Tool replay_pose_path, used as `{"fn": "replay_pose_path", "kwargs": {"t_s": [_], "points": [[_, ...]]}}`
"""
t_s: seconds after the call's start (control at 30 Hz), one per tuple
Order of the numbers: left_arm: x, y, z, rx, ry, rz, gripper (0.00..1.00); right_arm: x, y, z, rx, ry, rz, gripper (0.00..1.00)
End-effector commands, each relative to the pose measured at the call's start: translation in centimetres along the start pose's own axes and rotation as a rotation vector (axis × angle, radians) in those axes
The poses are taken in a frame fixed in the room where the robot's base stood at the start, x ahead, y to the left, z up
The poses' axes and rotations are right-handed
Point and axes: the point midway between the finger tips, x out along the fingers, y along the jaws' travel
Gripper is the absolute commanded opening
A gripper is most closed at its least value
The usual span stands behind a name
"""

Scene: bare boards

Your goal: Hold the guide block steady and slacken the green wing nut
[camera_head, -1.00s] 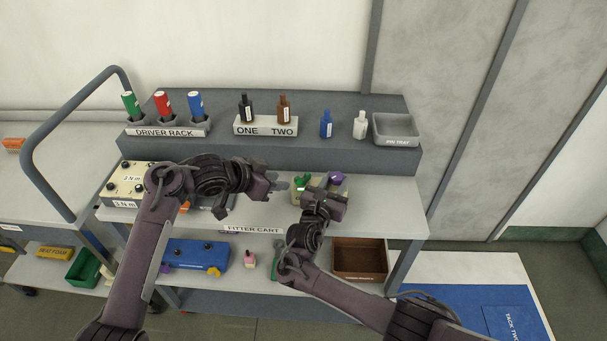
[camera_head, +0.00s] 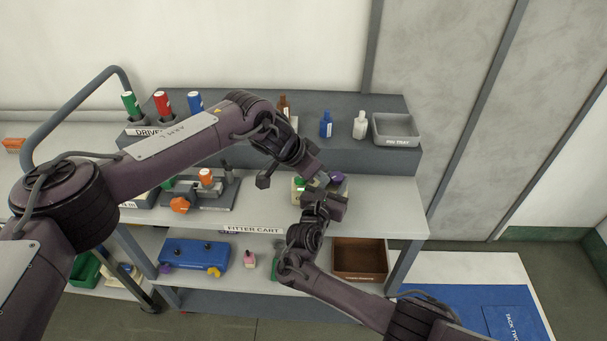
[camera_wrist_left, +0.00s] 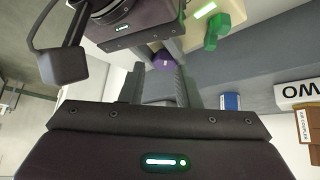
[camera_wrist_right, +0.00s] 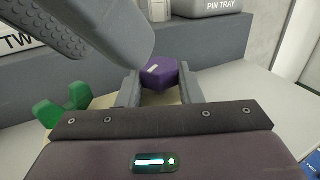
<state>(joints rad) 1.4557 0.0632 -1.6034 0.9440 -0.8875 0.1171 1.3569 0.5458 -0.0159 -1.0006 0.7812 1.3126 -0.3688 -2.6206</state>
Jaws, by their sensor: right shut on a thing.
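The guide block (camera_head: 296,196) is cream and sits on the cart's top shelf, largely hidden by my arms. The green wing nut (camera_head: 300,184) is on its left part; it shows clearly in the left wrist view (camera_wrist_left: 218,30) and right wrist view (camera_wrist_right: 62,112). A purple knob (camera_head: 337,177) is at its right; in the right wrist view the knob (camera_wrist_right: 160,72) appears between my fingers.
The grey riser behind holds a blue bottle (camera_head: 326,124), a white bottle (camera_head: 360,124) and a pin tray (camera_head: 396,131). A grey fixture with orange knobs (camera_head: 207,192) stands to the left. The shelf right of the guide block is clear.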

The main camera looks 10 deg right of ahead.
Motion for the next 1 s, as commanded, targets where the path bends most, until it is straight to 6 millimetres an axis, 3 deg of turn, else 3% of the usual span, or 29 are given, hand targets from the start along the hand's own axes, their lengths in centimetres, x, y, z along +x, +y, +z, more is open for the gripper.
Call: {"fn": "replay_pose_path", "kwargs": {"t_s": [0.1, 0.3, 0.47, 0.8, 1.0], "points": [[-0.8, -3.0, 1.7, 0.000, -0.031, -0.033, 0.29, 0.0, 0.0, 0.0, 0.001, 0.000, -0.001, 0.05], [-1.9, -5.5, 3.1, -0.005, -0.056, -0.057, 0.29, 0.0, 0.0, 0.0, 0.000, 0.000, 0.000, 0.05], [-1.2, -5.9, 3.4, -0.005, -0.061, -0.059, 0.29, 0.0, 0.0, 0.0, 0.000, 0.000, 0.000, 0.05], [2.5, -6.0, 3.6, -0.007, -0.060, -0.058, 0.29, 0.0, 0.0, 0.0, 0.000, 0.000, 0.000, 0.05], [3.4, -6.1, 3.7, -0.007, -0.059, -0.058, 0.29, 0.0, 0.0, 0.0, 0.000, 0.000, 0.000, 0.05]]}}
